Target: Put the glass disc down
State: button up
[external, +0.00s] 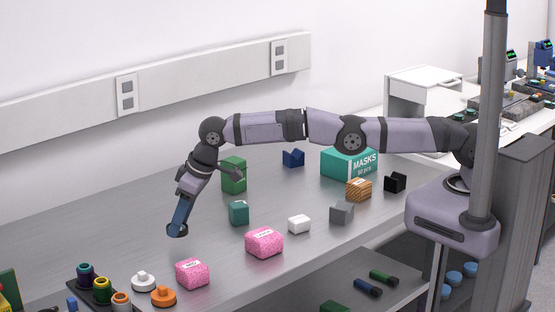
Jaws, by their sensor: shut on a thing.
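My gripper (178,226) points down and to the left at the end of my arm, low over the left part of the grey bench top (110,235). It is shut on a small, dark bluish rounded thing at its tip, which I take to be the glass disc (177,231). The disc is small and partly hidden by the fingers. I cannot tell whether it touches the bench or hangs just above it.
Pink blocks (264,242) (193,273), a teal block (239,213) and a green block (234,174) stand right of my gripper. A white knobbed piece (143,281) and an orange one (163,296) sit in front. The bench to the left is clear.

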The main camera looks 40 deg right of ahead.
aim_at(184, 227)
jog(key=shift+f, duration=1.8)
jog(key=shift+f, duration=0.2)
jog(key=o, duration=1.2)
jog(key=shift+c, duration=0.2)
jog(key=shift+r, duration=0.1)
jog(key=shift+v, duration=0.85)
jog(key=b+v, duration=0.3)
jog(key=v, duration=0.7)
jog(key=shift+r, duration=0.25)
